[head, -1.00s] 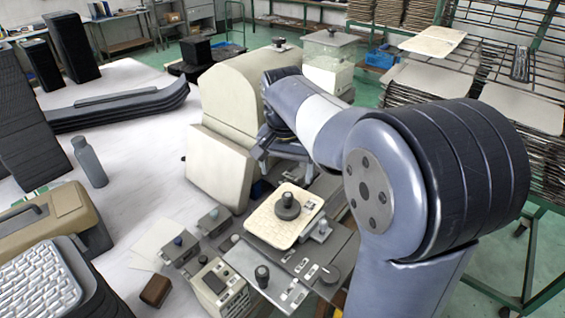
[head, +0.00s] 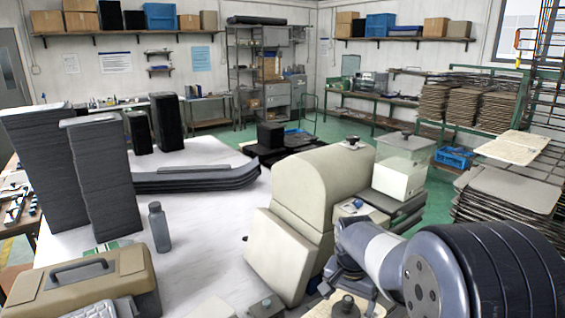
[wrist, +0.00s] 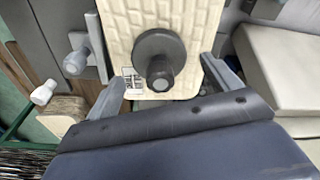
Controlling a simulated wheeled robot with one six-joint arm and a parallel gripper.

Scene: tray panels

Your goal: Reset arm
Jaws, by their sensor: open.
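My gripper (wrist: 163,68) is open in the wrist view, its two fingers spread apart. A cream textured tray panel (wrist: 120,25) with a dark round knob (wrist: 158,62) lies between and beyond the fingers. Nothing is visibly gripped; whether the fingers touch the panel I cannot tell. In the head view my arm reaches in from the lower right, beside the cream machine (head: 322,190). The panel's knob (head: 346,306) shows at the bottom edge below the arm's end, and the panel is mostly cut off there.
The big cream machine stands close left of my arm, with a clear-topped box (head: 402,165) behind it. A grey bottle (head: 159,228), a tan toolbox (head: 85,280) and tall dark stacks (head: 103,175) stand on the white table. Racks of trays (head: 505,195) stand at right.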

